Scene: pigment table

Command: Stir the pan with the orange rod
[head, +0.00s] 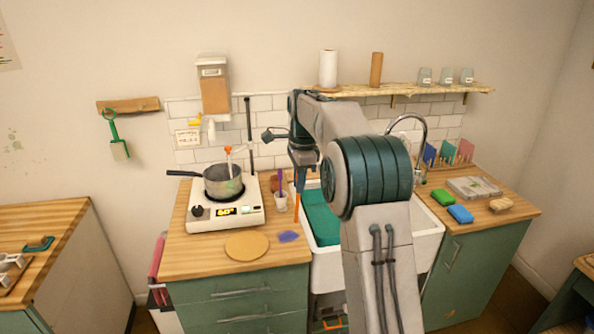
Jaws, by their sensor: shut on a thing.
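The pan (222,188) is a grey pot with a dark handle pointing left. It sits on a white hotplate (240,216) with a lit orange display. A pale stick with an orange top (228,152) stands upright in the pan. My gripper (299,172) points down to the right of the hotplate, near the sink's left edge. It is shut on the orange rod (297,206), which hangs roughly upright below it. The rod is apart from the pan. The fingers are small and partly dark in this view.
A small cup (280,202) with a purple rod stands between hotplate and gripper. A round cork mat (247,246) and a blue-violet patch (289,237) lie in front. A dark upright post (249,135) rises behind the hotplate. The sink (425,250) is partly hidden by my arm.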

